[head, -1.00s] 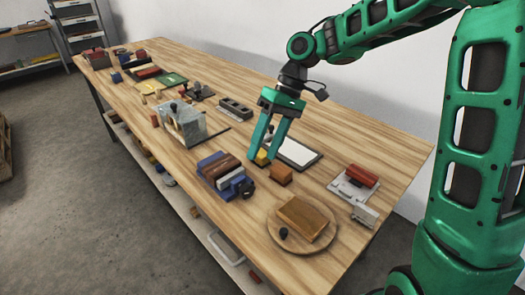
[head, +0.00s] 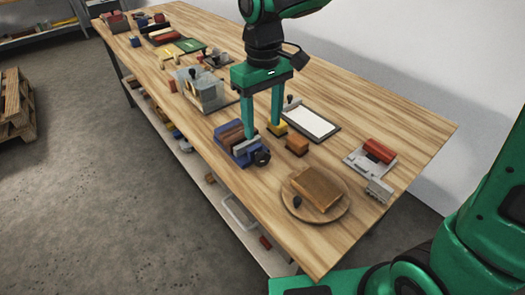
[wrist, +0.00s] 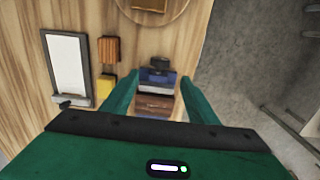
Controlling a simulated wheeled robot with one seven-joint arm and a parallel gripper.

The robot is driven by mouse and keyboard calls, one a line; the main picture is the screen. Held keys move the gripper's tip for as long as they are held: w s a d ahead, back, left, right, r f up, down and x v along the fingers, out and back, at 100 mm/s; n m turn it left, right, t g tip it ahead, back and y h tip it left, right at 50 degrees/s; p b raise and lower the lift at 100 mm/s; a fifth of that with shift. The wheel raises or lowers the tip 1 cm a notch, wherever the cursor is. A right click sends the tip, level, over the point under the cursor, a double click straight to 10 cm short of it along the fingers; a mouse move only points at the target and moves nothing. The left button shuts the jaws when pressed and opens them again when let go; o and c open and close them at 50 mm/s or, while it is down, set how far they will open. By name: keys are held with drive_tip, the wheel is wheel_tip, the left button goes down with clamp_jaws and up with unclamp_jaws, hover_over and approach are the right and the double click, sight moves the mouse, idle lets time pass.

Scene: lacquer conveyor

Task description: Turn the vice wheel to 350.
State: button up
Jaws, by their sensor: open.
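The vice (head: 228,138) is blue with a brown block and a pale grey block across it, and it stands near the table's front edge. Its dark round wheel (head: 262,157) faces the near right end. In the wrist view the vice (wrist: 157,84) lies between my fingers, with the dark wheel (wrist: 159,62) beyond it. My gripper (head: 263,130) is open and empty and points down above or just behind the vice. Whether a fingertip touches it I cannot tell. No number on the wheel can be read.
A yellow block (head: 277,129) and an orange block (head: 297,145) stand close beside the gripper. A framed white panel (head: 312,122) lies behind. A round board (head: 338,211) with a brown block is nearer. A grey machine (head: 200,92) stands further left.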

sight(263, 153)
wheel_tip(263, 153, down, 11)
drive_tip(key=shift+r, duration=0.1)
idle(0.4)
drive_tip(key=c, duration=1)
